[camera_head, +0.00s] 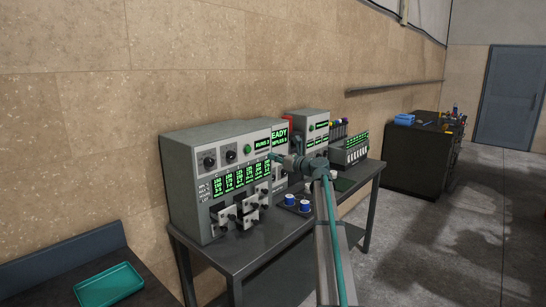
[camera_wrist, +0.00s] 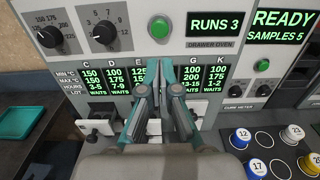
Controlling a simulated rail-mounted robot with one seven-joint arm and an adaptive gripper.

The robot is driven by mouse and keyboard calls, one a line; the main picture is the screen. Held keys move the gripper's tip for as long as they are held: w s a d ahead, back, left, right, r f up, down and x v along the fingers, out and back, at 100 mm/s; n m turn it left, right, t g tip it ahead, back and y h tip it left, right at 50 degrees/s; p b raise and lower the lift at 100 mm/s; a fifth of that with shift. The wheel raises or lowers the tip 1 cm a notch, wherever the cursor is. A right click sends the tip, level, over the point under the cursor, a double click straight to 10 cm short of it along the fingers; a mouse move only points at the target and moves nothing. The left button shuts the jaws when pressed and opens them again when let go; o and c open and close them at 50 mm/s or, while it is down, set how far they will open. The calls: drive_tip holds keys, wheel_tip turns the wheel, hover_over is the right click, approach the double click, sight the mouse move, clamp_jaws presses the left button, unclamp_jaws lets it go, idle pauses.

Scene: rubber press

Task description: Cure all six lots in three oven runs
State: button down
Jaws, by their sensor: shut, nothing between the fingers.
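The grey drawer oven (camera_head: 185,180) stands at the left of the bench; its panel (camera_wrist: 150,45) fills much of the wrist view. It has two black dials, the left (camera_wrist: 46,34) and the right (camera_wrist: 104,31), a green button (camera_wrist: 159,27) and a display (camera_wrist: 215,23) reading RUNS 3. Lot columns C, D, E, G and K are legible; several read WAITS, and my fingers hide part of the row. White drawer fronts (camera_head: 250,217) with dark handles sit below. My gripper (camera_wrist: 160,75) is shut and empty before the lot displays, below the button; it also shows in the head view (camera_head: 272,157).
Right of the oven a cure meter display (camera_wrist: 283,25) reads READY, SAMPLES 5. Numbered blue, white and yellow pots, including blue 17 (camera_wrist: 257,167), stand on a dark tray. A teal tray (camera_head: 108,285) lies on the left bench. A rack (camera_head: 350,150) stands farther right.

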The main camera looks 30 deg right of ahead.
drive_tip(key=p+x, duration=0.3)
drive_tip(key=x, duration=0.7)
drive_tip(key=shift+w+d+r, duration=0.1)
drive_tip(key=shift+w+r, duration=0.05)
drive_tip(key=shift+w, duration=0.1)
drive_tip(key=shift+w+a+p, duration=0.25)
drive_tip(key=shift+w+p, duration=0.1)
drive_tip(key=shift+w, duration=0.15)
drive_tip(key=shift+x, duration=0.95)
drive_tip(key=shift+s+d, duration=0.15)
drive_tip(key=shift+s, duration=0.4)
drive_tip(key=b, duration=0.3)
approach(249, 150)
drive_tip(key=shift+v, duration=2.6)
